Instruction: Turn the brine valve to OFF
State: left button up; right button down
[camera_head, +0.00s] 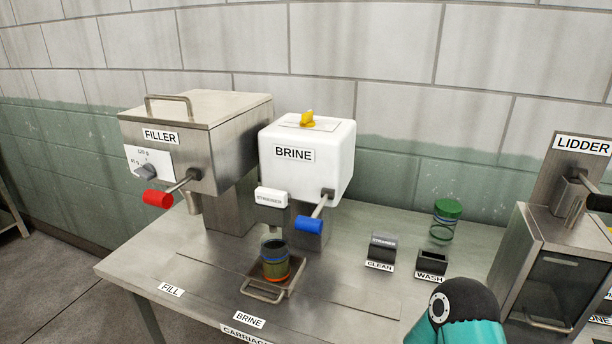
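The white BRINE box (330,160) stands on a metal post at the middle of the bench. A yellow knob (307,119) sits on a pale plate on its top. The markings on that plate are too small to read, so I cannot tell the knob's setting. A lever with a blue grip (309,224) sticks out from the box's front. A jar (275,262) stands upright on the carriage tray (284,292) below the box's spout. A teal and black link of my arm shows at the bottom right. Neither gripper is in view.
The FILLER machine (200,128) with its red-gripped lever (158,198) stands left of the box. The LIDDER (555,250) stands at far right. The wall is close behind.

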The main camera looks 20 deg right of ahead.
aim_at(307, 121)
jog(key=u, duration=1.75)
jog(key=i, duration=0.1)
jog(key=z, duration=2.7)
jog(key=k, duration=1.1)
jog(key=u, duration=0.85)
jog(key=i, duration=1)
jog(key=z, duration=0.05)
